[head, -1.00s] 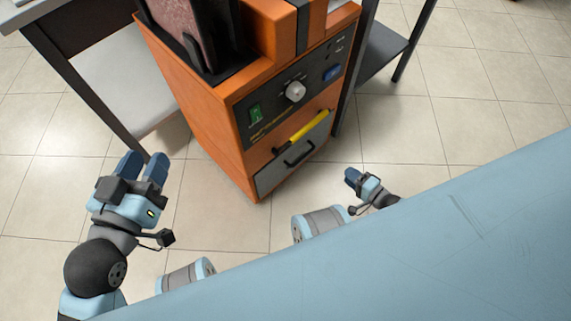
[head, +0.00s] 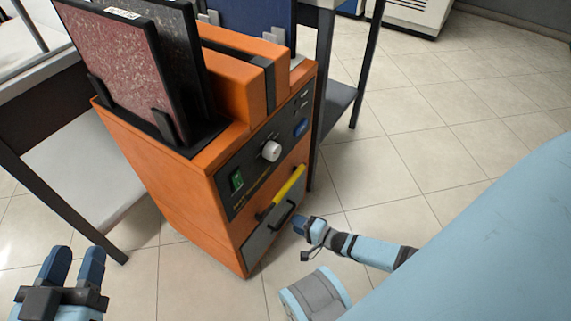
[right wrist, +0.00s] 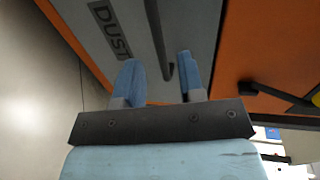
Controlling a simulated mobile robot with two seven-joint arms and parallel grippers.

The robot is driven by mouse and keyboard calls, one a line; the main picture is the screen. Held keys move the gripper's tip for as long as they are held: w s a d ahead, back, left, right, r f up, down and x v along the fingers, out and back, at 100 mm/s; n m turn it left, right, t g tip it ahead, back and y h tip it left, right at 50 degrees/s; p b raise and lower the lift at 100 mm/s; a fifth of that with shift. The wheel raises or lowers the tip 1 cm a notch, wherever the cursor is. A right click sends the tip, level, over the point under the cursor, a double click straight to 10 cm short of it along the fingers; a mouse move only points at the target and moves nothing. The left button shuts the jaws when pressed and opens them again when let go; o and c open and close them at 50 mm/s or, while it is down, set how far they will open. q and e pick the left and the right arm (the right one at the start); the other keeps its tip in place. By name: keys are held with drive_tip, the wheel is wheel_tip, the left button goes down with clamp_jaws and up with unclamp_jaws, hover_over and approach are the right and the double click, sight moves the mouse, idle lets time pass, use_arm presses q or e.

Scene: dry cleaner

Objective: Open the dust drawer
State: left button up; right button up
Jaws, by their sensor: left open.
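The dust drawer (head: 259,245) is the grey front panel low on the orange machine (head: 165,185). It looks closed. It has a black bar handle (head: 284,214). In the right wrist view the drawer front (right wrist: 185,22) bears the word DUST, and the handle (right wrist: 156,35) appears between the two blue fingers. My right gripper (right wrist: 160,78) is open, its fingers apart; contact with the handle cannot be told. In the head view my right gripper (head: 299,226) is just right of the handle. My left gripper (head: 73,263) is open and empty at lower left, away from the machine.
A yellow bar handle (head: 289,185) sits just above the drawer. Above it are a white knob (head: 271,151) and a green switch (head: 237,180). Tables with dark legs flank the machine. Tiled floor (head: 430,135) to the right is clear.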

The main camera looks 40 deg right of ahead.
sight(286, 218)
drive_tip(key=b+x, duration=0.1)
drive_tip(key=x, duration=0.4)
drive_tip(key=shift+w+b, duration=0.1)
drive_tip(key=shift+b, duration=0.2)
use_arm(q)
drive_tip(key=shift+w+a+r+m+t+h, duration=0.25)
drive_tip(key=shift+w+m+t, duration=0.2)
drive_tip(key=shift+m, duration=0.35)
drive_tip(key=shift+a, duration=0.1)
use_arm(e)
clamp_jaws()
